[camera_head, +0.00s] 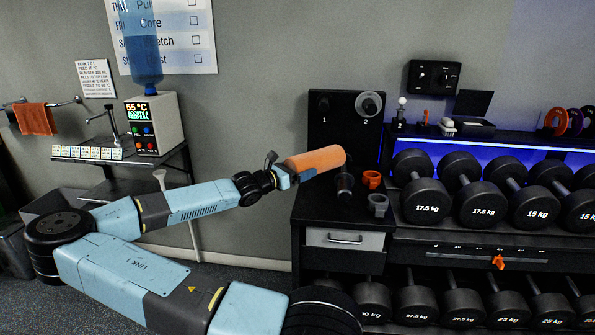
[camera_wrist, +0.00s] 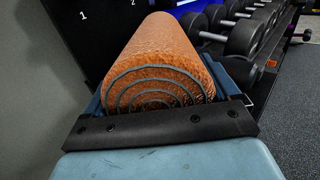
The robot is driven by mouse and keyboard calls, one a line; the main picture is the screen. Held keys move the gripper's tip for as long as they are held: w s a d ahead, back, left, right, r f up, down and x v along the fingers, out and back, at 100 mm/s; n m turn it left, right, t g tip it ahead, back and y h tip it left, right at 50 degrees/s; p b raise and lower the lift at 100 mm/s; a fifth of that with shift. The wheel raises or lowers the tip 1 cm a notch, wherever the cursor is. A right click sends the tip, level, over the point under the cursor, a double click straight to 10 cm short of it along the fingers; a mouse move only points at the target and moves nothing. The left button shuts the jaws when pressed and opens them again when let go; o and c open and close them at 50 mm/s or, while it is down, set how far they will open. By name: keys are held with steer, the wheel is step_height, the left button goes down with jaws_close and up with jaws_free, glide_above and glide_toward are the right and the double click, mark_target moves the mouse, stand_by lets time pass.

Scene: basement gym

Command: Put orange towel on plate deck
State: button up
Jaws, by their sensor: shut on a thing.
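A rolled orange towel (camera_head: 316,162) is held out level by my gripper (camera_head: 284,176), in the air by the black cabinet. In the wrist view the towel (camera_wrist: 160,60) shows its spiral end between the jaws (camera_wrist: 158,118). My gripper is shut on it at the near end. Coloured weight plates (camera_head: 557,121) stand on the upper shelf (camera_head: 517,139) of the dumbbell rack at the far right. No label shows which surface is the plate deck. Another orange cloth (camera_head: 36,118) hangs on a wall rail at the left.
The black cabinet (camera_head: 318,215) has a panel marked 1 and 2 (camera_head: 345,125), and a black cup (camera_head: 344,185) and orange and grey holders (camera_head: 372,179) near it. Heavy dumbbells (camera_head: 422,196) fill the rack. A water dispenser (camera_head: 155,120) stands at left.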

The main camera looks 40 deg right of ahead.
steer(key=shift+f, duration=0.55)
steer(key=o, duration=0.8)
steer(key=shift+o, duration=0.2)
